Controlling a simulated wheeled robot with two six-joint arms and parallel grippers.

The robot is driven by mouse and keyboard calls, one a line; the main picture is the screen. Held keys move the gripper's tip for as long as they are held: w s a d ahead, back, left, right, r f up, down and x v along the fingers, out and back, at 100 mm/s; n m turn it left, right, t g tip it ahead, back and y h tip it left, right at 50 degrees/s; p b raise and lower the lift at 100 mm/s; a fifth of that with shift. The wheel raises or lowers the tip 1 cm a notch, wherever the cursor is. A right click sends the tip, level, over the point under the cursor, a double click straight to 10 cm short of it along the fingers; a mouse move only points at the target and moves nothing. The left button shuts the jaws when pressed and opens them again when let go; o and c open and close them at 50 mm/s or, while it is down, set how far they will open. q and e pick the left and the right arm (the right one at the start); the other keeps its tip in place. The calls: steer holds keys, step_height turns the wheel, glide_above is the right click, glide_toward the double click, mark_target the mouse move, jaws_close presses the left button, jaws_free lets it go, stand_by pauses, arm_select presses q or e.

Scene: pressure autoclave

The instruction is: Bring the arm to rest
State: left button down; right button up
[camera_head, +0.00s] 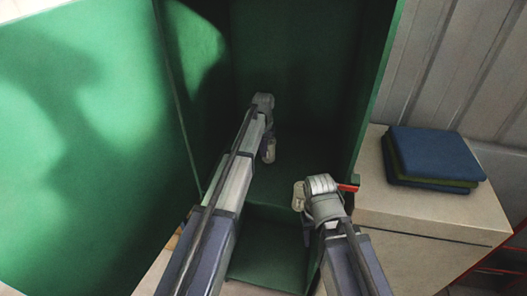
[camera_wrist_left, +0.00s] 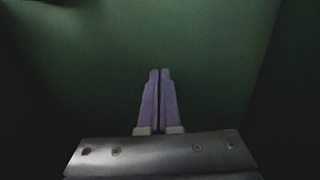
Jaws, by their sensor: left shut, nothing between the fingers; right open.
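My left arm reaches forward into an open green cabinet (camera_head: 295,60). Its gripper (camera_head: 268,156) hangs down inside, over the green interior. In the left wrist view the two fingers of my left gripper (camera_wrist_left: 159,72) are together with nothing between them, facing a plain green surface. My right arm comes up from the bottom, and its gripper (camera_head: 306,236) is at the cabinet's front right, closer to me than the left one. It is open; its fingers are small and partly hidden by the wrist. I see no object held by either gripper.
A wide green panel (camera_head: 80,140) stands at the left. The cabinet's right wall is close beside my right wrist, where a small red piece (camera_head: 348,187) shows. A pale counter (camera_head: 425,212) at the right carries folded blue and green cloths (camera_head: 435,155). A corrugated wall is behind.

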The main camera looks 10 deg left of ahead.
arm_select(q)
steer(key=shift+m+y, duration=0.3)
steer(key=shift+m, duration=0.4)
steer(key=s+d+f+b, duration=0.2)
steer(key=s, duration=0.3)
steer(key=s+d+f+b, duration=0.1)
steer(key=s+d+b, duration=0.1)
steer(key=s, duration=0.3)
steer(key=s+d+f+b, duration=0.2)
steer(key=s, duration=0.3)
steer(key=shift+s+d+f+b, duration=0.15)
steer(key=shift+d+f+b, duration=0.15)
steer(key=shift+d+f, duration=0.05)
steer(key=s+d+f+m+b, duration=0.1)
steer(key=s+f+b, duration=0.2)
steer(key=s, duration=0.6)
steer(key=s+d+f+m+b, duration=0.1)
steer(key=s+d+f+b, duration=0.1)
steer(key=s, duration=0.7)
steer(key=shift+s+d+f+y+b, duration=0.15)
steer(key=shift+f+y+b, duration=0.15)
steer(key=shift+f+b, duration=0.65)
arm_select(e)
step_height(320, 180, down, 13)
steer(key=shift+r, duration=0.2)
